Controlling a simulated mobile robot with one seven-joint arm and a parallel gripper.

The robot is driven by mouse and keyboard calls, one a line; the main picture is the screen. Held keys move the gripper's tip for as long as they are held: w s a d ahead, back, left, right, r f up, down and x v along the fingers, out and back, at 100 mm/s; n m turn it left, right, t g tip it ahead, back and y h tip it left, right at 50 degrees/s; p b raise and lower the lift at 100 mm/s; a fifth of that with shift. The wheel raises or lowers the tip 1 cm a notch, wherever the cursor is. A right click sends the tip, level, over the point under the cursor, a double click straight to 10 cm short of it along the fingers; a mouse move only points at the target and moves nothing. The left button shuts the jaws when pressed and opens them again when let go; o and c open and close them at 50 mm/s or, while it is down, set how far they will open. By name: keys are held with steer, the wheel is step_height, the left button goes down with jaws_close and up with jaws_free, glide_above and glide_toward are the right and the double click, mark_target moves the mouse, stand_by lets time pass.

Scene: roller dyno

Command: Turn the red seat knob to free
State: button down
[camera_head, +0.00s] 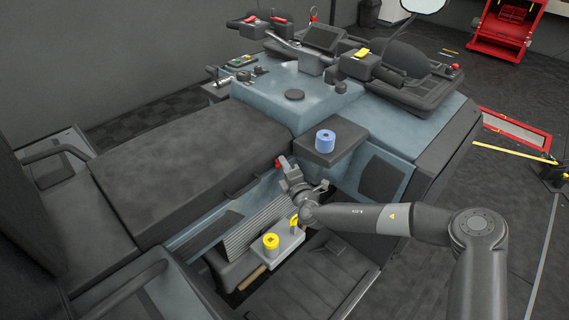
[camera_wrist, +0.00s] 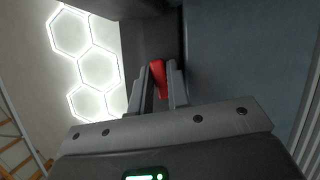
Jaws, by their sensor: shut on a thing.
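The red seat knob (camera_head: 281,163) sits at the side of the vehicle, just under the front edge of the long dark seat (camera_head: 185,178). My gripper (camera_head: 284,167) reaches it from below and to the right. In the wrist view the red knob (camera_wrist: 158,78) lies between the two fingers of my gripper (camera_wrist: 160,80), which are shut on it. The fingers and the gripper hide part of the knob. I cannot read its turned position or any marking.
A blue roll (camera_head: 325,141) stands on a dark pad to the right of the knob. A small tray (camera_head: 288,247) with a yellow knob (camera_head: 270,242) is below my gripper. A ribbed grey panel (camera_head: 262,222) lies close beside it.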

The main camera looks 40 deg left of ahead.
steer(key=shift+s, duration=0.25)
steer(key=c, duration=1.6)
jaws_free()
steer(key=shift+o, duration=0.8)
steer(key=shift+w, duration=0.15)
steer(key=shift+w, duration=0.1)
